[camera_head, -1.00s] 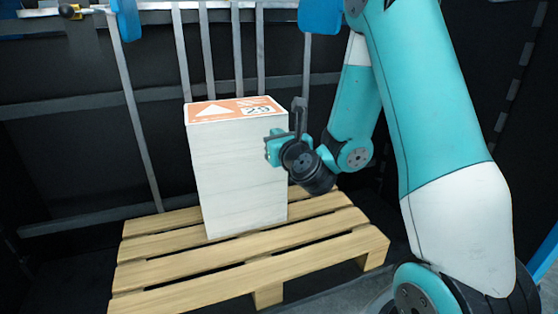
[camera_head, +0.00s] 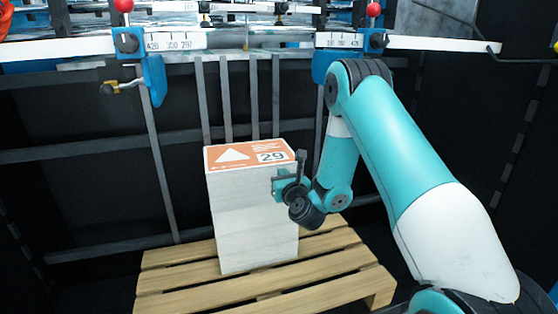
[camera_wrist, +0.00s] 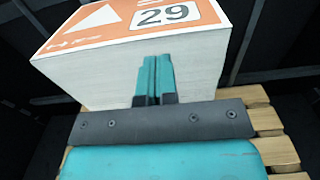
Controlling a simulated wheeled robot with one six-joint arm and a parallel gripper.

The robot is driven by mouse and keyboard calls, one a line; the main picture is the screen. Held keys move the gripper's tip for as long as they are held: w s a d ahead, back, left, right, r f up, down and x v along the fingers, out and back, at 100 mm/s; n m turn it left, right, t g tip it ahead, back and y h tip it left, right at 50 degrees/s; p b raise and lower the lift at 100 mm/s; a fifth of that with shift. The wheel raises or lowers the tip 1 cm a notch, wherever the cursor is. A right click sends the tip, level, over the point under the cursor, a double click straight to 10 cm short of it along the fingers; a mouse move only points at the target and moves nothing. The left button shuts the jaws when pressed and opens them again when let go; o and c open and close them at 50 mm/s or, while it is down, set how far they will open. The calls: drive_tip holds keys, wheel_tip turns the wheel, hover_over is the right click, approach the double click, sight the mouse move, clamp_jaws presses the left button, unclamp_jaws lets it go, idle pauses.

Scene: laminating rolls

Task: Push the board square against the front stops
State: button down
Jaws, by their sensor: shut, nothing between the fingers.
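A tall white stack (camera_head: 255,222) stands upright, its top covered by an orange and white sheet or board (camera_head: 248,154) marked with a triangle and 29. The wrist view shows this top (camera_wrist: 125,22) and the white side (camera_wrist: 95,75) up close. My gripper (camera_head: 277,186) is at the stack's right side, a little below its top. In the wrist view its two teal fingers (camera_wrist: 155,80) are shut together, empty, before the white side; I cannot tell whether they touch it. Upright grey bars (camera_head: 228,95) stand behind the stack. Blue blocks (camera_head: 152,80) hang from the scaled rail above.
The stack rests on a wooden pallet (camera_head: 190,276) with bare slats around it. A white rail (camera_head: 180,40) with number scales and red knobs runs above and behind. Dark panels close in both sides.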

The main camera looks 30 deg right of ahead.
sight(276, 165)
drive_tip(key=p+x, duration=0.3)
drive_tip(key=p, duration=0.4)
drive_tip(key=shift+w+d+r, duration=0.1)
drive_tip(key=shift+w, duration=0.1)
drive_tip(key=shift+p, duration=0.3)
drive_tip(key=shift+w+d, duration=0.1)
drive_tip(key=shift+w, duration=0.05)
